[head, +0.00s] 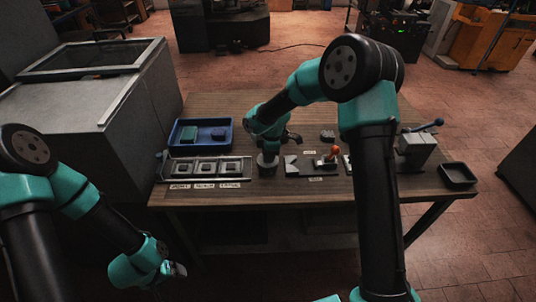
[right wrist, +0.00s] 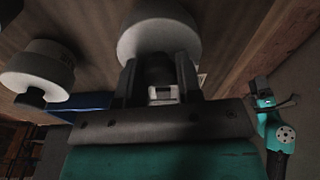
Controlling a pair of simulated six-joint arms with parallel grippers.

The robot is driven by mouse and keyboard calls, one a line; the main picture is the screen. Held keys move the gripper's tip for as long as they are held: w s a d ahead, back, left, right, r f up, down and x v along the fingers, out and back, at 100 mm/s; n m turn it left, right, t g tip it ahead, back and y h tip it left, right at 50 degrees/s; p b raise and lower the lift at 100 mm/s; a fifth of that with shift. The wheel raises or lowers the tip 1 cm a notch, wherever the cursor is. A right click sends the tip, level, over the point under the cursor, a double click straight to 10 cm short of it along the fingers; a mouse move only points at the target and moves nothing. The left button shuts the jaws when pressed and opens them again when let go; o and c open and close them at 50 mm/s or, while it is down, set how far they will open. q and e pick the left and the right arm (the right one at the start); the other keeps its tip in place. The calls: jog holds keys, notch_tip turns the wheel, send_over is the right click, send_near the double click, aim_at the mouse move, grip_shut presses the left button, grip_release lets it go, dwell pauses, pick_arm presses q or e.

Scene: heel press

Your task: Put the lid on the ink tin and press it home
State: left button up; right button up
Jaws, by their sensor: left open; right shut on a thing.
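My right gripper (head: 268,151) is over the middle of the table, just above a grey cylinder (head: 266,168) that looks like the ink tin. In the right wrist view the same gripper (right wrist: 158,75) is shut on a dark knob (right wrist: 157,68) in front of a large pale round piece (right wrist: 157,32). This looks like the lid. I cannot tell whether it touches the tin. My left gripper (head: 176,270) is open and empty, low in front of the table's left side. It also shows in the right wrist view (right wrist: 275,100).
A second pale round piece with a dark knob (right wrist: 38,68) stands to the left in the wrist view. A blue tray (head: 178,144) and a rack of square pieces (head: 170,169) are left of the tin. A red-knobbed fixture (head: 333,154), a grey press (head: 416,150) and a dark tray (head: 458,175) are right.

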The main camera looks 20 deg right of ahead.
jog(key=shift+f, duration=0.1)
jog(key=o, duration=1.3)
jog(key=shift+r, duration=3.55)
